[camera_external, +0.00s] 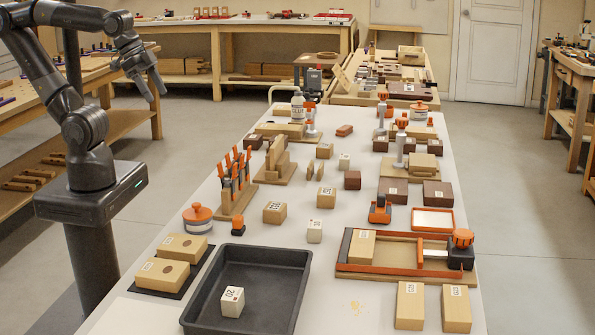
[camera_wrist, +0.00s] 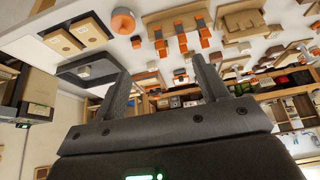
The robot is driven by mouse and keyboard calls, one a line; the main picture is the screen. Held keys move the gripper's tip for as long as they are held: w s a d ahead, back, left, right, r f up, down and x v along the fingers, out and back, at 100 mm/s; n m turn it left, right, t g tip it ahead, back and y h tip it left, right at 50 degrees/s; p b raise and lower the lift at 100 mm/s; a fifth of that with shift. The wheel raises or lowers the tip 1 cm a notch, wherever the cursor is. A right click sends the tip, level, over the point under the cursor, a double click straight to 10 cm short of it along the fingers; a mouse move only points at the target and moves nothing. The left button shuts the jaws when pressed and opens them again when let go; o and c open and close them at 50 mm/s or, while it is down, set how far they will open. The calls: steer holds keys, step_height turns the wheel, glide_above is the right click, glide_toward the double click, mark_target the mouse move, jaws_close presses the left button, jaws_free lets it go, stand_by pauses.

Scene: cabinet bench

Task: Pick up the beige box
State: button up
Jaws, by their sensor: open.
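Several beige boxes are on the bench, and I cannot tell which one the task names. Two beige boxes (camera_external: 181,247) (camera_external: 162,274) lie on a dark mat at the left edge; they also show in the wrist view (camera_wrist: 90,29) (camera_wrist: 63,43). Two more (camera_external: 410,306) (camera_external: 456,309) stand at the front right. One beige box (camera_external: 361,247) lies in a wooden clamp frame, and smaller ones (camera_external: 274,212) (camera_external: 326,198) sit mid-bench. My gripper (camera_external: 157,96) is open and empty, high left of the bench; its spread fingers show in the wrist view (camera_wrist: 160,65).
A dark tray (camera_external: 285,258) holds a small white box (camera_external: 232,301). An orange-lidded jar (camera_external: 198,218) and a rack of orange-handled tools (camera_external: 235,185) stand along the bench's left side. Dark brown blocks (camera_external: 438,192) crowd the right side. Bare surface shows between items.

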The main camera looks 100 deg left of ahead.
steer(key=shift+o, duration=0.4)
steer(key=g, duration=0.1)
glide_above(315, 223)
steer(key=s, duration=0.2)
steer(key=shift+n, duration=0.4)
steer(key=f, duration=2.4)
steer(key=shift+w+d+f, duration=0.15)
steer(key=shift+d, duration=0.2)
steer(key=shift+s+a+x, duration=0.15)
steer(key=shift+x, duration=1.35)
steer(key=shift+s+a+x, duration=0.1)
steer(key=shift+s+x, duration=0.05)
steer(key=shift+x, duration=1.35)
steer(key=shift+f, duration=0.15)
